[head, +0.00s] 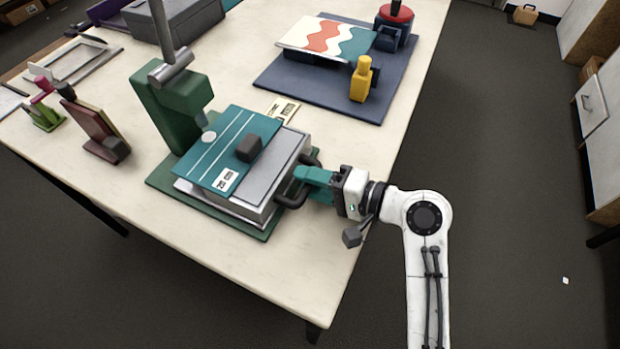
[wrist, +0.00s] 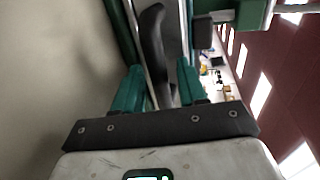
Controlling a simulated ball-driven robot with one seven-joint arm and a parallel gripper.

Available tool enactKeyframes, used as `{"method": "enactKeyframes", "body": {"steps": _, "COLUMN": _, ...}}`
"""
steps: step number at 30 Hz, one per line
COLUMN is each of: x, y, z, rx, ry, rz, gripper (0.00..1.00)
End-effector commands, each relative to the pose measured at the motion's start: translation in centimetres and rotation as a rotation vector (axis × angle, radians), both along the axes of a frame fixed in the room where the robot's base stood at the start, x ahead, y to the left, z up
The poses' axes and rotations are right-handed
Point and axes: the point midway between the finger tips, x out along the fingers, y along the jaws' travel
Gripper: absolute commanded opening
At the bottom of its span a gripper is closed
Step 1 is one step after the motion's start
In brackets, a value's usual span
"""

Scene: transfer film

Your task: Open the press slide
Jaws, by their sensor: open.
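The green press (head: 170,105) stands on the table with its grey slide (head: 272,180) low over a green base plate (head: 236,228). A black bow-shaped handle (head: 292,200) is on the slide's right side. A teal panel (head: 235,135) with white lines and a dark knob (head: 249,148) lies over the slide. My gripper (head: 304,179) is at the handle from the right, its teal fingers open. In the wrist view the handle (wrist: 152,45) runs between the two spread fingertips (wrist: 158,75). Whether either finger touches it, I cannot tell.
A blue board (head: 335,95) with a wavy-patterned panel (head: 326,38) and a yellow bottle-like object (head: 361,79) lies behind. Small clamp-like tools (head: 96,130) stand at the left. The table (head: 285,268) is clear in front of the press; its right edge lies below my arm.

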Motion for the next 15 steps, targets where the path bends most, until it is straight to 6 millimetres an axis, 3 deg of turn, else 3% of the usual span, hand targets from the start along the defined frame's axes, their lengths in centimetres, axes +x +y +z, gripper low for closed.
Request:
{"method": "enactKeyframes", "body": {"steps": 10, "x": 0.13, "y": 0.34, "z": -0.11, "rx": -0.001, "ry": 0.000, "rz": 0.000, "gripper": 0.41}}
{"method": "enactKeyframes", "body": {"steps": 15, "x": 0.12, "y": 0.34, "z": -0.10, "rx": -0.001, "ry": 0.000, "rz": 0.000, "gripper": 0.25}}
